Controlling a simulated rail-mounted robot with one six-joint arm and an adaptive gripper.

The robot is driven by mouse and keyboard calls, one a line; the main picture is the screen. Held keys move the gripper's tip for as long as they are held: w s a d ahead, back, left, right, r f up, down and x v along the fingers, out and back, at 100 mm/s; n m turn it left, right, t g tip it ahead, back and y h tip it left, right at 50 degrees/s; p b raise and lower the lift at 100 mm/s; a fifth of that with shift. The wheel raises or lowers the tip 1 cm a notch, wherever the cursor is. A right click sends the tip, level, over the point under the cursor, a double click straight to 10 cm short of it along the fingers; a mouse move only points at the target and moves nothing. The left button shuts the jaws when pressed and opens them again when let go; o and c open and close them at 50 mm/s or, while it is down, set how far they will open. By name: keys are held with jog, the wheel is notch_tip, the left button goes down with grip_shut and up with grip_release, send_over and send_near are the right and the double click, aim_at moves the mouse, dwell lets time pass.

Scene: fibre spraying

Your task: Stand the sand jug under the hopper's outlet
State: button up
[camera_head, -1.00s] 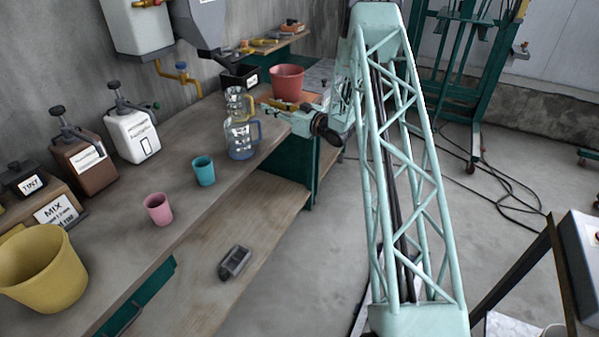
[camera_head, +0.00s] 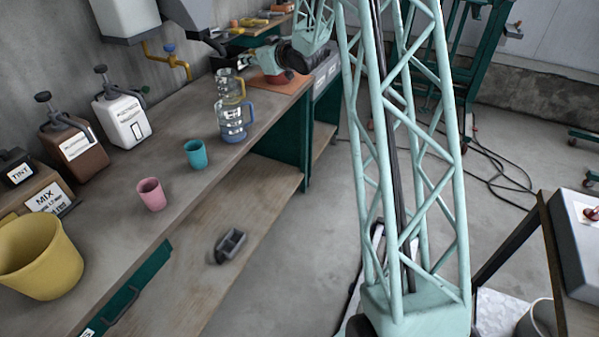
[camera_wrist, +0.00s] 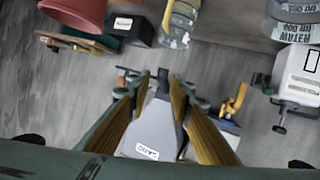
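The clear jug with an amber handle (camera_head: 230,88) stands upright on the bench, behind a clear jug with a blue handle (camera_head: 232,122). In the wrist view the amber-handled jug (camera_wrist: 180,22) is at the top, and the other jug (camera_wrist: 290,25), labelled WATER, is at top right. The grey hopper (camera_head: 190,14) is on the wall; its label reads SAND upside down in the wrist view (camera_wrist: 150,130). No jug is under its outlet. My gripper (camera_wrist: 158,82) is open and empty, its fingers apart in front of the hopper. The head view shows its fingers poorly.
A yellow pipe with a blue tap (camera_head: 175,62) juts from the wall beside the hopper. A red bucket (camera_wrist: 80,10) and a black box (camera_wrist: 132,30) are near the gripper. Teal (camera_head: 195,154) and pink (camera_head: 151,194) cups stand on the front bench, left of the jugs.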

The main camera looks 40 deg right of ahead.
jog(key=s+a+r+m+g+h, duration=0.1)
jog(key=s+a+r, duration=0.2)
jog(key=s+r, duration=0.3)
jog(key=s+a+r+g+h, duration=0.2)
jog(key=s+a+r, duration=0.2)
jog(key=s+r, duration=0.15)
jog(key=s+a+r+m+g, duration=0.15)
jog(key=s+a, duration=0.25)
jog(key=s, duration=0.5)
jog(key=s+a+r+g, duration=0.1)
jog(key=s+a+r, duration=0.2)
jog(key=s, duration=0.6)
jog(key=s+a+f+g, duration=0.1)
jog(key=s+a, duration=0.4)
jog(key=s, duration=0.9)
jog(key=s+a+f+g+y, duration=0.1)
jog(key=s+a, duration=0.4)
jog(key=s, duration=0.9)
jog(key=s+a+f+g+y, duration=0.1)
jog(key=s+a, duration=0.4)
jog(key=s, duration=0.9)
jog(key=shift+f+g, duration=0.65)
jog(key=shift+g, duration=0.4)
